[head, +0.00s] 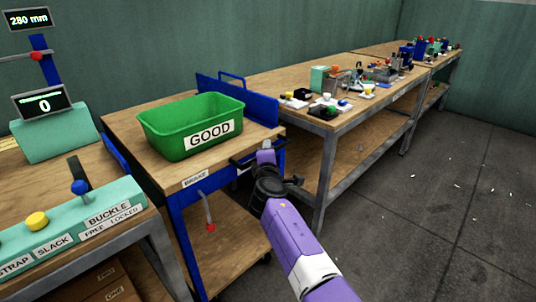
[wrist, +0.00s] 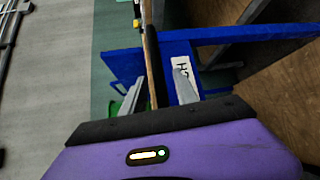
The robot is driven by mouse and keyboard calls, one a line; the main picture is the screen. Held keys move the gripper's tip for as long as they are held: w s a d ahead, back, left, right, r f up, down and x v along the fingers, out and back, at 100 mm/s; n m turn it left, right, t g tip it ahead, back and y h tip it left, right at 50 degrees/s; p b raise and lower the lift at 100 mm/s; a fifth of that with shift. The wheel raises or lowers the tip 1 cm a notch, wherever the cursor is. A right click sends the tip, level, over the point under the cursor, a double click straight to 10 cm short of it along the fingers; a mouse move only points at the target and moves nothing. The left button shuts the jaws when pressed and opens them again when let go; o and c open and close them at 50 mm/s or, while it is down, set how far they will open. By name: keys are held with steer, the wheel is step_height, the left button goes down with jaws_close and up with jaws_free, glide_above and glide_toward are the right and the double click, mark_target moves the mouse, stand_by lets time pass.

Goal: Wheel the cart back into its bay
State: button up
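The cart has a wooden top (head: 125,128), a blue frame and a lower shelf (head: 228,248). It stands between the teal-fronted station and the long workbench. A green bin marked GOOD (head: 190,125) sits on its top. A label reads BRAKE (head: 195,178); below it hangs a grey lever with a red knob (head: 210,227). My gripper (head: 262,160) is at the cart's right front corner, by a black handle (head: 243,163). In the wrist view its two grey fingers (wrist: 160,82) are spread, with the cart's edge and blue frame (wrist: 180,50) beyond. I see no firm grip on the handle.
The workbench (head: 345,118) with tools and small parts stands close on the cart's right. The station (head: 85,222) with labelled controls is close on its left. A green wall is behind. Grey floor (head: 420,220) at right is open, with small white scraps.

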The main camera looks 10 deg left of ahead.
steer(key=p+v, duration=0.5)
steer(key=v, duration=0.2)
steer(key=shift+s, duration=0.4)
